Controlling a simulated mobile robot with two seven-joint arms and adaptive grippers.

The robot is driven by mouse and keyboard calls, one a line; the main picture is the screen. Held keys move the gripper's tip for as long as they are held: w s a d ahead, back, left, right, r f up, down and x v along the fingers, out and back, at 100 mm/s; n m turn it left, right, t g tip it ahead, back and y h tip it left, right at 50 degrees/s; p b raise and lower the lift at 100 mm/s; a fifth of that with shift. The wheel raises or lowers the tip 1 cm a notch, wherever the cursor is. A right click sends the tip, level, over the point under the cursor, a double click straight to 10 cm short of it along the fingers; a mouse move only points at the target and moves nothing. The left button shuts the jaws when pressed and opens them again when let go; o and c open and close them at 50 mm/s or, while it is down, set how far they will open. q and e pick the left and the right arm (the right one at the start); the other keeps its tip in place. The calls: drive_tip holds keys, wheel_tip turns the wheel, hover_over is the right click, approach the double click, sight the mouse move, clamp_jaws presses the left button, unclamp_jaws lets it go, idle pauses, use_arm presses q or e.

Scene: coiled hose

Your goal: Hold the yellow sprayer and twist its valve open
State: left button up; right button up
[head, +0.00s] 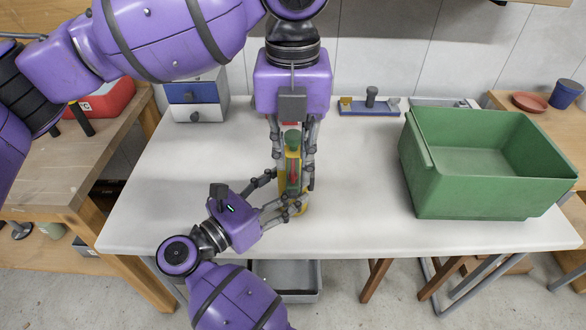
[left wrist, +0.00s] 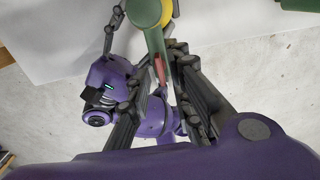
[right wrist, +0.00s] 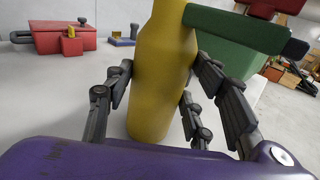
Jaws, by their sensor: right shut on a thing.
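The yellow sprayer (head: 304,207) stands upright near the middle of the white table, its body yellow, with a green lever-like part (head: 293,176) and a red piece (head: 293,170) near its upper end. In the right wrist view the yellow body (right wrist: 160,75) fills the middle, between the fingers of my right gripper (right wrist: 155,105), which is shut on it. My left gripper (head: 293,175) points down from above, its fingers apart on either side of the sprayer's green part. That green part (left wrist: 155,35) also shows in the left wrist view, between the fingers. The fingers partly hide the sprayer in the head view.
A large green bin (head: 420,180) stands on the right of the table. A small drawer box (head: 195,112) is at the back left, and a blue tray-like object (head: 370,110) at the back. A red toolbox (head: 105,102) sits on the wooden bench at left. The table's front right is clear.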

use_arm(q)
drive_tip(key=shift+f, duration=0.45)
clamp_jaws()
